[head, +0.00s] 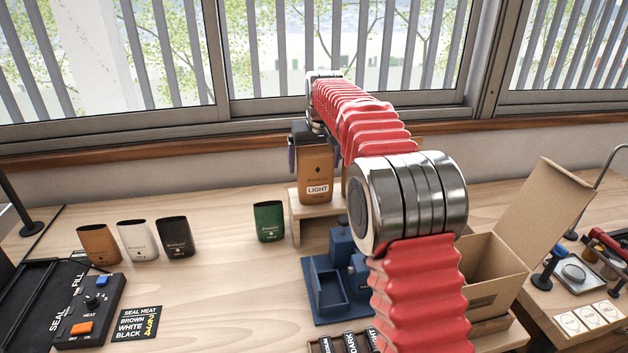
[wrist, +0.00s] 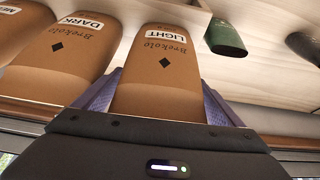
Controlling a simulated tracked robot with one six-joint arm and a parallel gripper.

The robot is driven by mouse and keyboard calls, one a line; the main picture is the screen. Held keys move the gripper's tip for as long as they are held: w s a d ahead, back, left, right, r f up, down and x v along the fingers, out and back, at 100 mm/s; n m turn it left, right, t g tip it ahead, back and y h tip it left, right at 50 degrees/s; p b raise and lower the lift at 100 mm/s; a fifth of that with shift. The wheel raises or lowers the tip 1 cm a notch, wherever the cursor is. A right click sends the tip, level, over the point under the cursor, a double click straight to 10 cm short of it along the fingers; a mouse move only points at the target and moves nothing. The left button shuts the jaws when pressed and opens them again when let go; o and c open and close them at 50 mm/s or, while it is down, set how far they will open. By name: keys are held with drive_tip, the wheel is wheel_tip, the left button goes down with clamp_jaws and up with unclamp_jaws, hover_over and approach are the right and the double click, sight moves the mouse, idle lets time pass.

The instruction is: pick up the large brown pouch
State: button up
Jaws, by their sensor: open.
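The large brown pouch labelled LIGHT (head: 314,172) stands upright on a low wooden riser (head: 296,216) near the window. It also fills the middle of the wrist view (wrist: 168,62), where it appears upside down. My gripper (wrist: 162,100) is open, with one purple finger on each side of this pouch near its top. The fingers look close to its sides; I cannot tell whether they touch.
Small brown (head: 98,244), white (head: 138,240) and black (head: 175,237) pouches stand at left; a green pouch (head: 268,221) is nearer the riser. A sealer control box (head: 92,310), blue holder (head: 328,290) and open carton (head: 497,270) are in front. My arm hides part of the riser.

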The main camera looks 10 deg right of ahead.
drive_tip(key=shift+c, duration=0.2)
idle(0.3)
drive_tip(key=c, duration=1)
drive_tip(key=shift+r, duration=0.15)
wheel_tip(320, 180, up, 9)
drive_tip(key=shift+f, duration=0.1)
drive_tip(key=shift+r, duration=0.5)
idle(0.3)
